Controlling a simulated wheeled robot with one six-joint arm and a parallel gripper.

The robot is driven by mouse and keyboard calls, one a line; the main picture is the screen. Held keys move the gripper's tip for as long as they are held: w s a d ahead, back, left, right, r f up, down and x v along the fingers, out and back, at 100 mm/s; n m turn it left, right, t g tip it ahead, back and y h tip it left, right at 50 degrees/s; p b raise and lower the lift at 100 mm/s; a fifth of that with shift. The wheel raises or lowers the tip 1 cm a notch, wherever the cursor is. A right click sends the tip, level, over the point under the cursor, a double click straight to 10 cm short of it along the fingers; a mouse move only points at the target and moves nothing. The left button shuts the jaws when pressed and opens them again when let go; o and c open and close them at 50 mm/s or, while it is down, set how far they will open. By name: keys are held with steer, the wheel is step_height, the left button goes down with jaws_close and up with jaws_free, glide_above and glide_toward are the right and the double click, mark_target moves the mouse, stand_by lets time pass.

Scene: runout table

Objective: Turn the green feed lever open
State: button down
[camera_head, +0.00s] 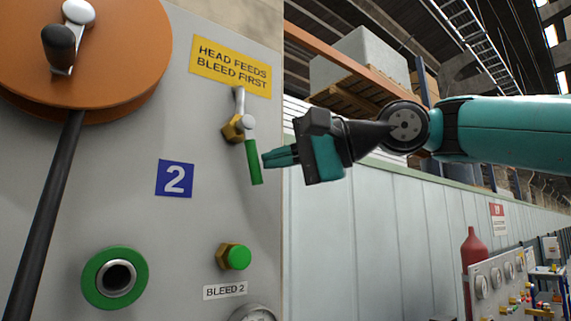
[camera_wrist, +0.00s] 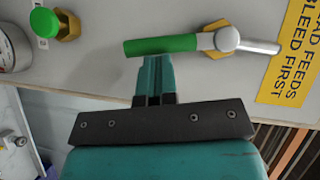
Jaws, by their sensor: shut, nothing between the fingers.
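The green feed lever (camera_head: 253,161) hangs nearly straight down from a brass and steel valve (camera_head: 239,128) on the grey panel, below the yellow sign. In the wrist view the lever (camera_wrist: 161,46) lies across the picture, with its silver hub (camera_wrist: 227,40) to the right. My gripper (camera_head: 266,159) is shut and empty, its teal fingers together. The fingertips are at the right side of the lever's green sleeve, about its middle. In the wrist view my gripper's tips (camera_wrist: 155,62) end just at the sleeve's edge; I cannot tell whether they touch.
A green bleed button (camera_head: 238,257) labelled "BLEED 2" sits below, above a gauge (camera_head: 252,314). A green-ringed port (camera_head: 115,277), a blue "2" plate (camera_head: 174,178) and an orange wheel (camera_head: 120,50) with a black rod (camera_head: 50,200) are to the left.

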steer(key=shift+w+d, duration=0.1)
steer(key=shift+s+a+f+m+y, duration=0.3)
steer(key=shift+s+a+f+m, duration=0.2)
steer(key=shift+a, duration=0.15)
